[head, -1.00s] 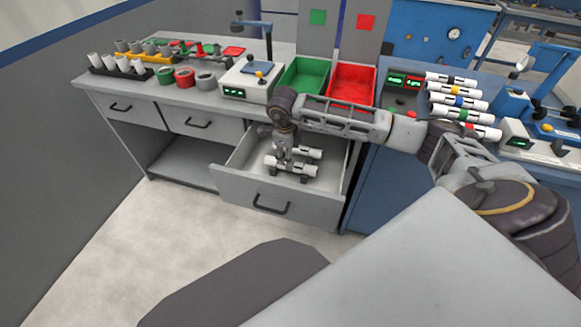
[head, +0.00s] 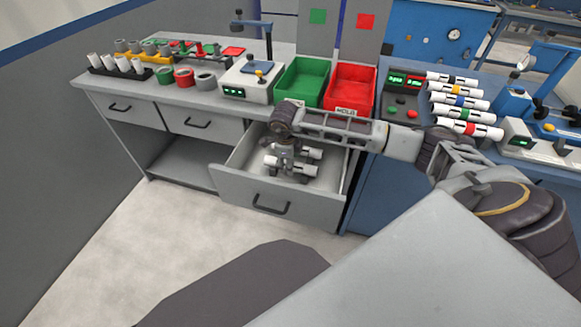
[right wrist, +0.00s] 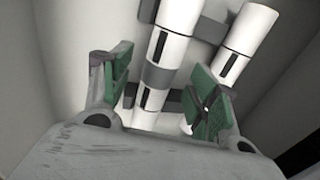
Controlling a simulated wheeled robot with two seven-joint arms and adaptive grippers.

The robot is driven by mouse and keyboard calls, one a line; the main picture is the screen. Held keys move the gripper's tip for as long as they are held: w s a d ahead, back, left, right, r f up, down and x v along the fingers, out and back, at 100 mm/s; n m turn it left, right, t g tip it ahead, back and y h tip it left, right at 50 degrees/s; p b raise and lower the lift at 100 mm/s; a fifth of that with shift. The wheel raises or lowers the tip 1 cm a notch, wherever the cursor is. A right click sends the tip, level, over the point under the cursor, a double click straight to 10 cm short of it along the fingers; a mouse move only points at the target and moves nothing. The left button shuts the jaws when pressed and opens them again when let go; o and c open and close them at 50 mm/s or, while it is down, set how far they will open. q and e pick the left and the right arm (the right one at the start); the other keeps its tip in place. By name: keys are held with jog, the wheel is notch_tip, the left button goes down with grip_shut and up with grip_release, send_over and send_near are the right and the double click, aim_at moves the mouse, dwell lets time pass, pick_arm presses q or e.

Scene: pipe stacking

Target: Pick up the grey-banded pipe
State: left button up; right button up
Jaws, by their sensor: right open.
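The grey-banded pipe (right wrist: 173,48) is white with a grey band and dark marks. It lies in the open drawer (head: 262,188), on dark supports. My right gripper (right wrist: 160,88) is open, with its green-padded fingers on either side of this pipe in the right wrist view. I cannot tell whether the pads touch it. In the head view my right gripper (head: 284,164) reaches down into the drawer and hides part of the pipes. A second white pipe (right wrist: 243,45) lies beside it, behind the right finger. My left gripper is not in view.
The drawer walls surround the gripper closely. Above the drawer stand a green bin (head: 302,82), a red bin (head: 350,88) and a small device (head: 246,82). Several banded pipes (head: 459,103) lie on the blue bench at right. White tubes (head: 122,65) stand in a rack at left.

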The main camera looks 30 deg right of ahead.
jog(key=shift+w+d+f, duration=0.1)
jog(key=shift+d+f, duration=0.05)
jog(key=shift+f, duration=0.95)
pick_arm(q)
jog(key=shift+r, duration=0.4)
pick_arm(e)
jog(key=shift+c, duration=0.4)
jog(key=c, duration=1.1)
jog(key=shift+o, duration=0.2)
jog(key=shift+r, duration=0.15)
